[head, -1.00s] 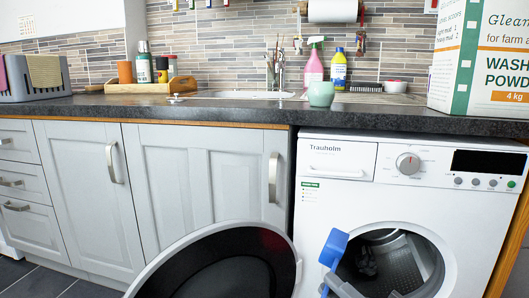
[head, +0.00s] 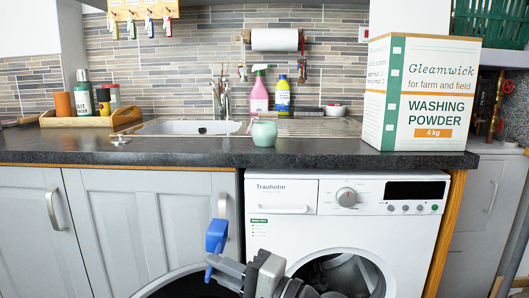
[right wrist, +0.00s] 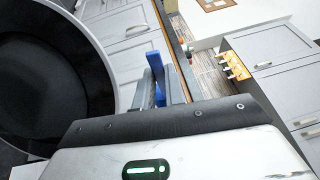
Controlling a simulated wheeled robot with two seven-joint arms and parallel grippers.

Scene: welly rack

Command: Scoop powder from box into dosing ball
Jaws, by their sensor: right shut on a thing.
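The washing powder box (head: 422,95) is white with green and orange print and stands upright on the right of the worktop; I cannot see into it. A small pale green rounded cup, apparently the dosing ball (head: 264,132), stands at the worktop's front edge, left of the box. My right gripper (head: 232,268) is low in front of the washing machine, below the worktop and left of the box. It is shut on a blue scoop (head: 217,235), which also shows between the fingers in the right wrist view (right wrist: 156,75). The scoop's contents are not visible. My left gripper is out of view.
The dark worktop (head: 330,155) overhangs the washing machine (head: 310,220), whose round door (right wrist: 55,75) stands open. A pink spray bottle (head: 259,97) and a yellow bottle (head: 283,97) stand behind the green cup. Bare worktop lies between cup and box.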

